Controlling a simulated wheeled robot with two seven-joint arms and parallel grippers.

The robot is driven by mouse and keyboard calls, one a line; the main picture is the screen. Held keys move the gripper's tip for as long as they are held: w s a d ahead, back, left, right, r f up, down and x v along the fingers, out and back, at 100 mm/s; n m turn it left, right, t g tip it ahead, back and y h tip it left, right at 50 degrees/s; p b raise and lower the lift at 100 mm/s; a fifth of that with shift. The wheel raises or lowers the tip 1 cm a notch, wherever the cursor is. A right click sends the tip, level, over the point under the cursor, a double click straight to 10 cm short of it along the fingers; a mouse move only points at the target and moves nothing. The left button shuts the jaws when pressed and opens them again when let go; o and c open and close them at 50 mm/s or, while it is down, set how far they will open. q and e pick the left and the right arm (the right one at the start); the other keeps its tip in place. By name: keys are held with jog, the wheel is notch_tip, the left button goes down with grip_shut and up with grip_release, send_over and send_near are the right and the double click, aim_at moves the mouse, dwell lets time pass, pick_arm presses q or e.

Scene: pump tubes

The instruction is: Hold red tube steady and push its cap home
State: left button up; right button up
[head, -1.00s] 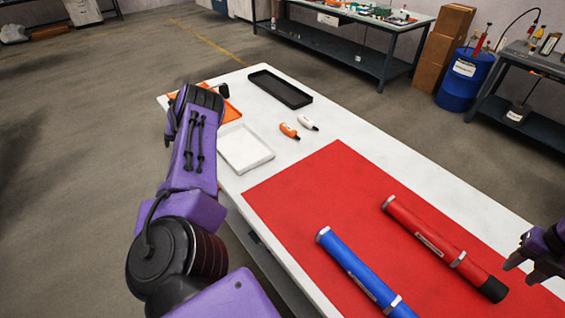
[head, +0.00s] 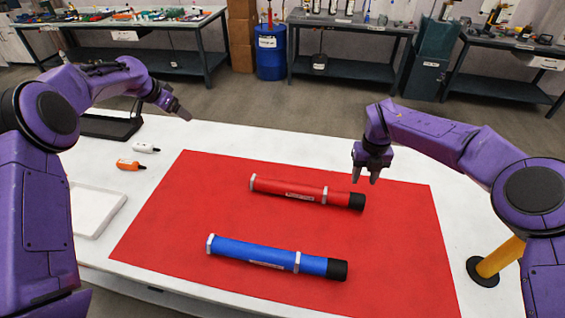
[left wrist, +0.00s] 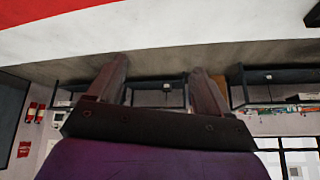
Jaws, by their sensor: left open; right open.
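The red tube (head: 290,190) lies on the red mat (head: 190,215) in the head view, its black cap (head: 357,202) at the right end. Whether the cap is fully seated is too small to tell. My right gripper (head: 366,178) is open and empty, pointing down just above and right of the cap, apart from it. My left gripper (head: 187,117) is open and empty over the far left part of the table, well away from the red tube. In the left wrist view my left gripper's two fingers (left wrist: 165,85) stand apart with nothing between them.
A blue tube (head: 255,252) with a black cap lies on the mat in front of the red tube. White and orange bottles (head: 128,165), a white tray (head: 92,212) and a black tray (head: 105,128) are at left. A yellow post (head: 497,259) stands at the right.

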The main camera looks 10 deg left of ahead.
pick_arm(q)
jog(key=w+d+f+m+g+h, duration=0.1)
jog(key=d+f+m+g, duration=0.15)
jog(key=d, duration=0.75)
jog(key=w+d+f+m+g, duration=0.1)
jog(key=d+m, duration=0.3)
jog(key=d, duration=0.5)
pick_arm(e)
jog(key=shift+d, duration=0.1)
pick_arm(q)
jog(key=m+g, duration=0.3)
jog(key=m, duration=0.5)
send_near(305, 187)
jog(key=shift+s+d+f+y, duration=0.1)
jog(key=shift+d+y, duration=0.2)
jog(key=shift+d, duration=0.1)
jog(key=f, duration=0.3)
jog(key=d+f, duration=0.1)
jog(key=f, duration=0.5)
jog(key=shift+d+f, duration=0.15)
jog(key=shift+f, duration=0.25)
